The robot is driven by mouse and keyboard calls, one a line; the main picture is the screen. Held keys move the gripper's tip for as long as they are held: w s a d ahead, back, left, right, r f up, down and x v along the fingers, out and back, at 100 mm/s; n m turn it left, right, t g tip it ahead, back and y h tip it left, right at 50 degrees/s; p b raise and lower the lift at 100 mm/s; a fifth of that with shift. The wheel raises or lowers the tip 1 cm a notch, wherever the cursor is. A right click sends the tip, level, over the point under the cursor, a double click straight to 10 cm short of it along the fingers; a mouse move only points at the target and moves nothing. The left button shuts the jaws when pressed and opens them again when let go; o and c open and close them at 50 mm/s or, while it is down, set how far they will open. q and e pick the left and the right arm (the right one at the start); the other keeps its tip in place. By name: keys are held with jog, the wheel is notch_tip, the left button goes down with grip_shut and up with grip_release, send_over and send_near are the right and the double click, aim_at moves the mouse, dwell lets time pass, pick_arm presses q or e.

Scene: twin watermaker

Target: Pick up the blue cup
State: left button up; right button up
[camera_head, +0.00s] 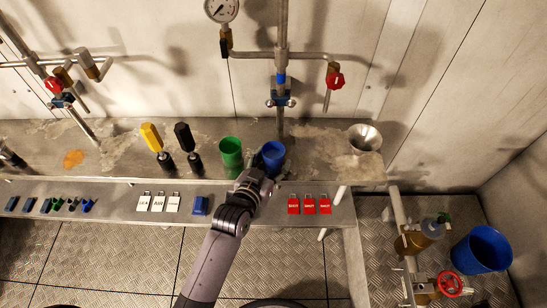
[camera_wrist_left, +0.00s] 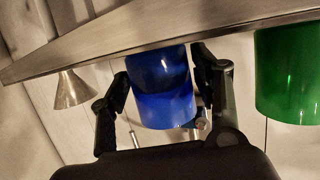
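The blue cup (camera_head: 272,157) stands upright on the metal counter, just right of a green cup (camera_head: 231,155). My left gripper (camera_head: 258,176) reaches it from the front. In the left wrist view, which is turned over, the blue cup (camera_wrist_left: 160,85) sits between the two spread dark fingers of my left gripper (camera_wrist_left: 160,75). One finger is on each side, very close to the wall; whether they touch it is hard to see. The gripper looks open around the cup. My right gripper is not in view.
The green cup (camera_wrist_left: 287,75) is close beside one finger. Yellow (camera_head: 151,137) and black (camera_head: 184,137) handled tools stand left. A metal funnel (camera_head: 364,138) is at the right. A vertical pipe (camera_head: 281,60) rises behind the cups. Red tags (camera_head: 309,205) lie on the lower front ledge.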

pick_arm(q)
jog(key=c, duration=0.8)
jog(key=shift+c, duration=0.3)
jog(key=shift+r, duration=0.1)
